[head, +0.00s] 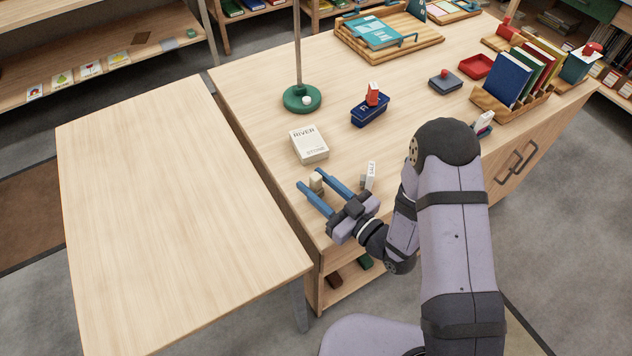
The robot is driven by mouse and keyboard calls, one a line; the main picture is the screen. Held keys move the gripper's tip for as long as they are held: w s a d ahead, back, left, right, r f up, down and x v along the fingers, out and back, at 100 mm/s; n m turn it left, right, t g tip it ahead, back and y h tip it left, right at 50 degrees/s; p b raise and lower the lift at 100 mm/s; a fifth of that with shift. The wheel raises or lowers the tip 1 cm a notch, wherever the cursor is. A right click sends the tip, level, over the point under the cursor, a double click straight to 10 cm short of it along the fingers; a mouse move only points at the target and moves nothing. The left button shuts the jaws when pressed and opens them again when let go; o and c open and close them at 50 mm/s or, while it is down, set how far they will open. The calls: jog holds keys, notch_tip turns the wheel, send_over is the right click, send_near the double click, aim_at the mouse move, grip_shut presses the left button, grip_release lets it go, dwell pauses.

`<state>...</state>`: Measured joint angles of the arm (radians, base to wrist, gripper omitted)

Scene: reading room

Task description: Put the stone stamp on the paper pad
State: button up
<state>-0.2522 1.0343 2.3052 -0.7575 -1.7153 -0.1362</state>
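A small beige block-shaped stamp (316,183), which looks like the stone stamp, stands near the left edge of the large table. My gripper (309,179) has its two blue fingers spread, with the stamp between them near the tips. The right finger partly hides the stamp, and I cannot tell whether it touches. The white block lettered "RIVER" and "STONE" (309,145), which looks like the paper pad, lies flat beyond the fingertips. Its visible top is bare.
A small white lettered block (370,174) stands close right of my gripper. Beyond the pad are a green round lamp base (301,98) and a blue tin (371,110) with a red-topped item. A bare lower table (170,210) is at left.

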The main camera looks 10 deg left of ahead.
aim_at(320, 186)
jog(key=b+v, duration=0.2)
jog(key=v, duration=0.3)
jog(key=shift+d+f, duration=0.15)
jog(key=shift+d, duration=0.15)
jog(key=shift+o, duration=0.5)
jog(key=shift+v, duration=0.8)
